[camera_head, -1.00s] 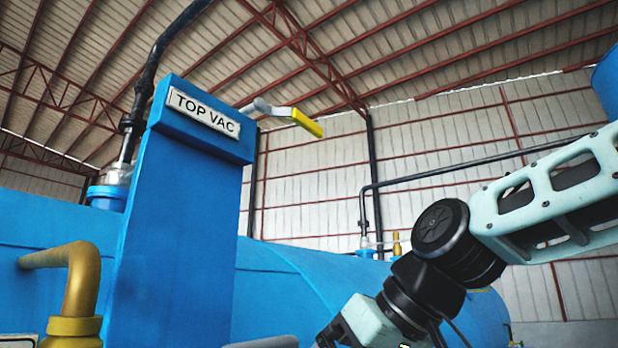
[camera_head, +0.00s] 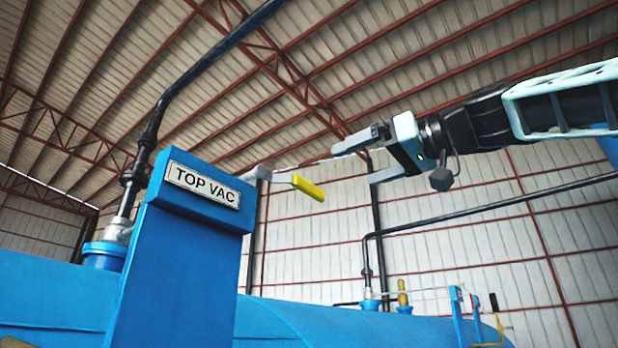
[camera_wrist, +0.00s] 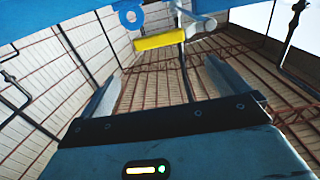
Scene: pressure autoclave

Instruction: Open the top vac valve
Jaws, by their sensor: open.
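The top vac valve has a yellow-gripped lever (camera_head: 308,188) that sticks out to the right of the blue post (camera_head: 170,262) labelled TOP VAC (camera_head: 203,185) in the head view. My gripper (camera_head: 352,162) is open and empty, to the right of the lever and slightly above it, with its fingers pointing left. In the wrist view the yellow lever (camera_wrist: 160,40) lies crosswise beyond the two spread fingertips, near the top middle. The grey valve stem (camera_wrist: 190,22) shows to its right. No contact between the fingers and the lever is visible.
A blue vessel (camera_head: 50,290) fills the lower left. A black pipe (camera_head: 165,110) rises behind the post. Another black pipe (camera_head: 480,210) runs below my arm at right. The air around the lever's right side is free.

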